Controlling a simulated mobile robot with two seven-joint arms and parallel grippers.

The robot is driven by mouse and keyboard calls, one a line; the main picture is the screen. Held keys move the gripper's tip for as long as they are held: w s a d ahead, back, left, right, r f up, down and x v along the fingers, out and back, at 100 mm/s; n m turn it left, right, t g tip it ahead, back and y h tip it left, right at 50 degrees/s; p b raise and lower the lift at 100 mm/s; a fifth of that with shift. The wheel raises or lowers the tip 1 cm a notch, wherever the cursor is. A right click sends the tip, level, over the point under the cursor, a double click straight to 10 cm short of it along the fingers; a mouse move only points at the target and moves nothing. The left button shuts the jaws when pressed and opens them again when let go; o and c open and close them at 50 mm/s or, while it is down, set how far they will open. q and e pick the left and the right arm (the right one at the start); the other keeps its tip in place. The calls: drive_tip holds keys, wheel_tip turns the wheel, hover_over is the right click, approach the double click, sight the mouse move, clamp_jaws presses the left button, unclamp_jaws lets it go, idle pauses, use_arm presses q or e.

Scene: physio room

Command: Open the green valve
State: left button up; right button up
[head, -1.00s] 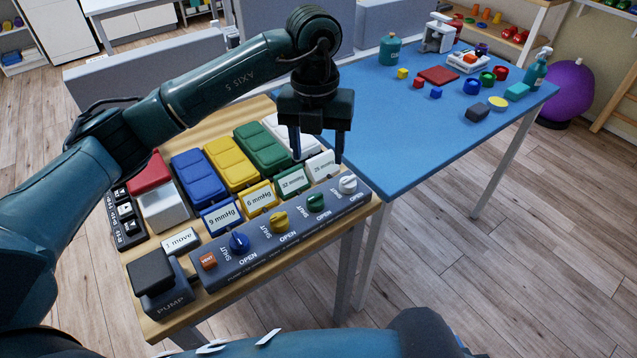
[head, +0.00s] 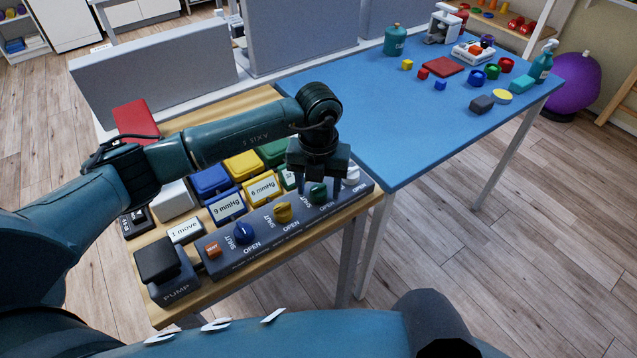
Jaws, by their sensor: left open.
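The green valve (head: 317,193) is a small knob on the dark valve panel (head: 262,252), between the yellow valve (head: 283,211) and the white valve (head: 351,174). SHUT and OPEN labels are printed along the panel. My left gripper (head: 319,188) is open, pointing down right over the green valve, with its fingers on either side of it. I cannot tell whether the fingers touch the knob. The green cushion (head: 273,152) and its label are partly hidden behind my gripper. My right gripper is not in view.
The blue valve (head: 243,232), red vent button (head: 212,249) and black pump (head: 165,270) are on the left. Blue (head: 210,181) and yellow (head: 241,165) cushions stand behind the panel. A blue table (head: 420,130) with small blocks and bottles is on the right.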

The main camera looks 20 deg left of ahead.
use_arm(q)
drive_tip(key=shift+c, duration=0.3)
drive_tip(key=c, duration=0.9)
